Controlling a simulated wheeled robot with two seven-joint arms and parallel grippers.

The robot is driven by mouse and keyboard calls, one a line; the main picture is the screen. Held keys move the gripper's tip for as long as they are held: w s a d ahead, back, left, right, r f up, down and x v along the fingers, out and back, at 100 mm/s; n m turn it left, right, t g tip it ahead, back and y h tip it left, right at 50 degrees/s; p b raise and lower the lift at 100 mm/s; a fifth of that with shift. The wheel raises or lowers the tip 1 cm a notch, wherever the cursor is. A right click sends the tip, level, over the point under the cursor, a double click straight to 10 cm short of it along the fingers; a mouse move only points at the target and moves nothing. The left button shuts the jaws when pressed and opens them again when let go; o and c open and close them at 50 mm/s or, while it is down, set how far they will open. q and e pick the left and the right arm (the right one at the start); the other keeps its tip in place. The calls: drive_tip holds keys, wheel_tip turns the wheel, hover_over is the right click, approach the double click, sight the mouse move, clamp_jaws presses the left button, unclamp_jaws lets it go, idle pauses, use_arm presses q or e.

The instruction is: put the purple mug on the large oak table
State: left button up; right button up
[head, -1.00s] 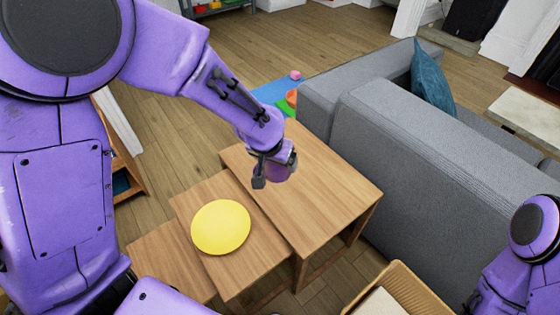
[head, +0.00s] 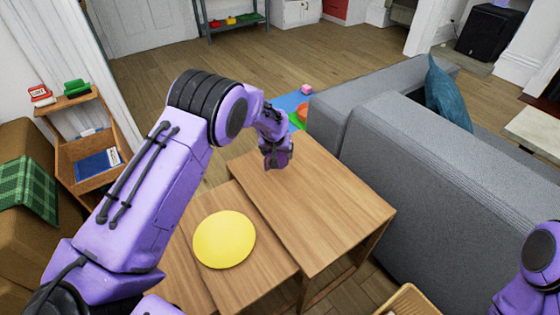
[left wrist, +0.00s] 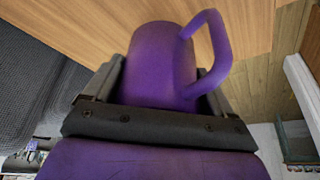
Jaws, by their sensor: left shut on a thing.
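The purple mug (left wrist: 160,62) is between the jaws of my left gripper (left wrist: 160,90), with its handle to the right in the left wrist view. My left gripper also shows in the head view (head: 277,160), shut on the mug over the far left part of the large oak table (head: 320,205). In the head view the mug blends with the purple arm and is hard to make out. I cannot tell whether the mug touches the tabletop. My right gripper is not in view.
A yellow round plate (head: 224,239) lies on the lower oak table to the left. A grey sofa (head: 430,170) stands close along the right side. A wooden shelf (head: 90,150) stands at the left. The rest of the large tabletop is bare.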

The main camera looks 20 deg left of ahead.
use_arm(q)
drive_tip(key=w+f, duration=0.1)
drive_tip(key=f, duration=0.1)
drive_tip(key=w+f, duration=0.1)
drive_tip(key=shift+w+a+f+b, duration=0.15)
drive_tip(key=shift+w+a+b, duration=0.15)
drive_tip(key=shift+w, duration=0.05)
wheel_tip(320, 180, down, 3)
drive_tip(key=shift+r, duration=0.15)
drive_tip(key=shift+c, duration=0.5)
drive_tip(key=shift+f, duration=0.2)
drive_tip(key=o, duration=1.2)
drive_tip(key=shift+r, duration=0.2)
drive_tip(key=p+v, duration=0.1)
drive_tip(key=v, duration=1.1)
drive_tip(key=shift+s, duration=0.15)
